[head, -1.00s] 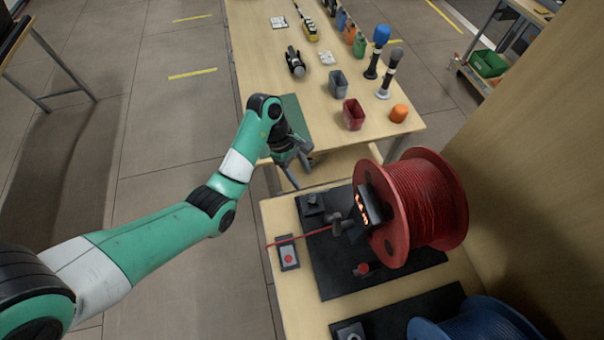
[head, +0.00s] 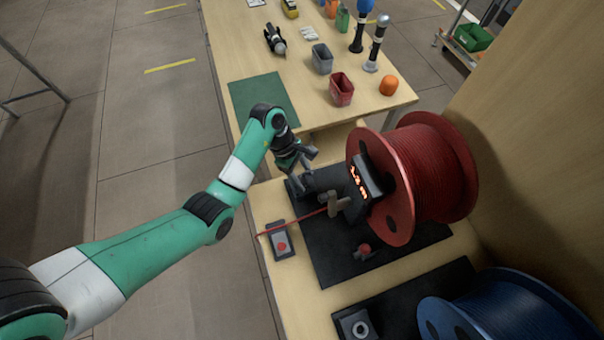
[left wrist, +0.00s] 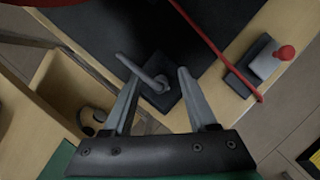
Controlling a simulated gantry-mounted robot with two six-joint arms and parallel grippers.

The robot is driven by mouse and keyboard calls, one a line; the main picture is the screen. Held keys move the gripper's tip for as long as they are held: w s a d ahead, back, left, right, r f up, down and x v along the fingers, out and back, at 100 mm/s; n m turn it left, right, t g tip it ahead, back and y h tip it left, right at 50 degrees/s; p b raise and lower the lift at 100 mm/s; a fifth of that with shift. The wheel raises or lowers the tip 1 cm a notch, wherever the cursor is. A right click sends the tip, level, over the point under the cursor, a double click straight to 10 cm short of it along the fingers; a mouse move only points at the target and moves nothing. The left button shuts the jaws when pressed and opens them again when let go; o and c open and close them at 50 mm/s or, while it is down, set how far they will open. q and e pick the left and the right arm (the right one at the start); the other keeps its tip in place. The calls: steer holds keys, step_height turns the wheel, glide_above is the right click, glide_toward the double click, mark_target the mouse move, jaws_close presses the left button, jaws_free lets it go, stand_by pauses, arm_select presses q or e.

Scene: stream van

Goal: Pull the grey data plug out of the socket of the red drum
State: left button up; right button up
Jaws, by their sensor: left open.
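The red drum (head: 435,175) stands on a black mat at the right in the head view. A dark box with a lit orange display (head: 362,182) is on its near side. The grey plug (head: 338,203) sits at this box with a red cable running left from it; the socket opening is hidden. My left gripper (head: 305,178) is open and empty, above and to the left of the plug, apart from it. In the left wrist view the fingers (left wrist: 155,85) flank a grey lever-like piece (left wrist: 152,78) on a dark square base; contact cannot be told. My right gripper is not in view.
A small box with a red button (head: 281,243) stands beside the mat. A blue drum (head: 505,310) is at the lower right. A red bin (head: 341,90), a grey bin (head: 322,58) and a green mat (head: 262,102) are on the table behind. A wooden wall rises at the right.

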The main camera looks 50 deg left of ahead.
arm_select(q)
jaws_close()
stand_by(0.4)
steer(key=shift+r, duration=0.1)
steer(key=shift+r+p, duration=1.1)
steer(key=shift+p, duration=0.25)
steer(key=shift+r, duration=0.1)
step_height(320, 180, up, 3)
steer(key=p, duration=0.4)
stand_by(0.3)
